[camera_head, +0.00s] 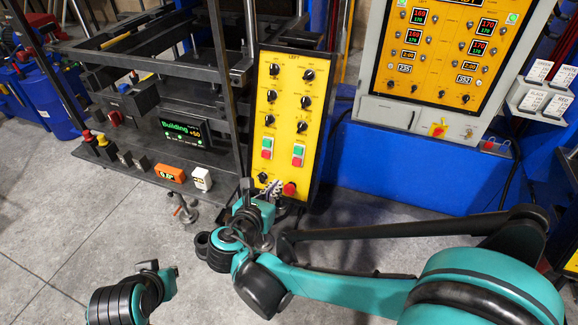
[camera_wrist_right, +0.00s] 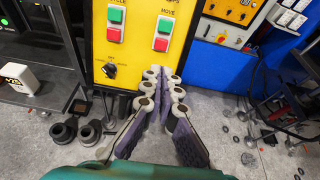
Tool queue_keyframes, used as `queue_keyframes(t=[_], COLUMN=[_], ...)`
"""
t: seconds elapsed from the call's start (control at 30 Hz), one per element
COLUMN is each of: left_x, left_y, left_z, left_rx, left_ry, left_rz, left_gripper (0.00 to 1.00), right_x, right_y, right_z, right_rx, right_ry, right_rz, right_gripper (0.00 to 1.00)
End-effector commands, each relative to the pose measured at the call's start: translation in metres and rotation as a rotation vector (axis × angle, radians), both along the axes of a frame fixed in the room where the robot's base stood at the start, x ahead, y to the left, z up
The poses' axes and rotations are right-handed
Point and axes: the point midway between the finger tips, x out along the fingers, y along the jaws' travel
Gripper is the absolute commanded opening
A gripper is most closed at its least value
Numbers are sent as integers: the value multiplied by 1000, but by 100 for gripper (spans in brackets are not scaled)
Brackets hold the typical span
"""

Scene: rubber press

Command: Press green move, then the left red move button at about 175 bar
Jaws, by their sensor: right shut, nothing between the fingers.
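The yellow control panel marked LEFT (camera_head: 284,100) stands upright in the middle of the head view. Its MOVE pair is on the right: the green move button (camera_head: 298,150) above the red move button (camera_head: 297,161). Both also show in the right wrist view, green (camera_wrist_right: 165,24) over red (camera_wrist_right: 161,44). My right gripper (camera_head: 273,187) is shut and empty, near the panel's lower edge and below the MOVE pair. Its fingertips (camera_wrist_right: 163,78) are apart from both buttons in the right wrist view. Part of my left arm shows at the lower left; its gripper cannot be made out.
A second green-red pair (camera_head: 267,148) sits left of MOVE. A red knob (camera_head: 289,188) is low on the panel, by my right gripper. A dark display (camera_head: 181,131) reads "Building +50". An orange display (camera_head: 170,172) has unreadable digits. Loose metal parts (camera_wrist_right: 88,133) lie on the floor.

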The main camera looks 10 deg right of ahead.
Motion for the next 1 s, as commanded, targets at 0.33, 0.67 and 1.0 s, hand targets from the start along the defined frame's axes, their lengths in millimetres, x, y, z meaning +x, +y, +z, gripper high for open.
queue_keyframes(t=[0.33,0.67,1.0], left_x=[0,0,0], left_y=[0,0,0], left_z=[-7,-25,-36], left_rx=[0,0,0], left_ry=[0,0,0], left_rz=[0,0,0], left_gripper=[0,0,0], right_x=[16,71,106], right_y=[-12,-49,-72], right_z=[-8,-34,-48], right_rx=[2,4,4], right_ry=[0,0,-1], right_rz=[-5,-6,-4], right_gripper=[0,0,0])
